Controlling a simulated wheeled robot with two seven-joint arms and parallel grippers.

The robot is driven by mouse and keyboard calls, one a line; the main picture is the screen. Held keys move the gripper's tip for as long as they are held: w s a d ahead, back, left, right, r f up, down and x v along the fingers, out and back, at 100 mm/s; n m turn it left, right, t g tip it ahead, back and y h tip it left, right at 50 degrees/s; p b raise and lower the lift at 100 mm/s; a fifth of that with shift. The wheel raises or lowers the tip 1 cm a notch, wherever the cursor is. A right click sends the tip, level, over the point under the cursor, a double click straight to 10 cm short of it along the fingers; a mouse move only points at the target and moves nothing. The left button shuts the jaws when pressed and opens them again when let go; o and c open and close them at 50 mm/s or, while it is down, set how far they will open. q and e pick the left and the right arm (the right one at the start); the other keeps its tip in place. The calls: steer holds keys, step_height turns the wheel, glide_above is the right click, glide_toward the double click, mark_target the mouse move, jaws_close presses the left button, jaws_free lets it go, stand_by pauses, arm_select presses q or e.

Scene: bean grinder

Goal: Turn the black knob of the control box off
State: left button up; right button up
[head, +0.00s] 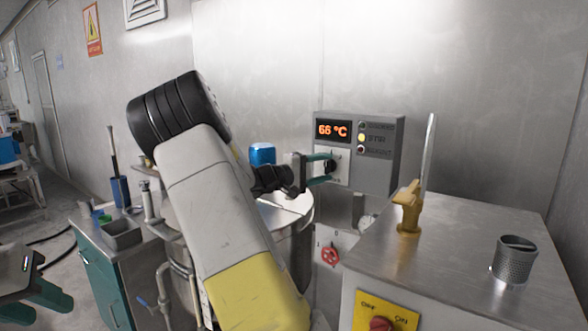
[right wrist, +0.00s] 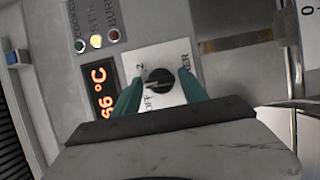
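The grey control box (head: 380,160) is on the right of centre in the head view. Its display (head: 332,130) reads about 66 °C in orange, and the middle lamp (head: 361,138) is lit yellow. The black knob (right wrist: 158,82) sits on a white plate marked OFF and 2 in the right wrist view; its exact setting is hard to read. My right gripper (right wrist: 160,82) is open, with one teal finger on each side of the knob and small gaps visible. In the head view it partly hides the knob. My left gripper (head: 35,300) is open and empty at lower left.
A steel vessel (head: 290,212) stands behind my right arm. At right, a steel cabinet (head: 460,250) carries a yellow-brown handled part (head: 408,205) and a perforated metal cup (head: 515,260). A yellow OFF/ON panel (head: 388,312) with a red knob is on its front.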

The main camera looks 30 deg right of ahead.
jaws_close()
steer(key=shift+n, duration=0.3)
steer(key=n+h, duration=0.1)
steer(key=n, duration=0.2)
steer(key=shift+f+n, duration=0.15)
steer(key=shift+n, duration=0.25)
steer(key=shift+f+n+t+h, duration=0.1)
steer(key=shift+n+t+h, duration=0.4)
steer(key=shift+n, duration=0.8)
steer(key=shift+n+t+h, duration=0.3)
steer(key=shift+n+t, duration=0.4)
steer(key=shift+n, duration=0.6)
steer(key=shift+o, duration=2)
jaws_free()
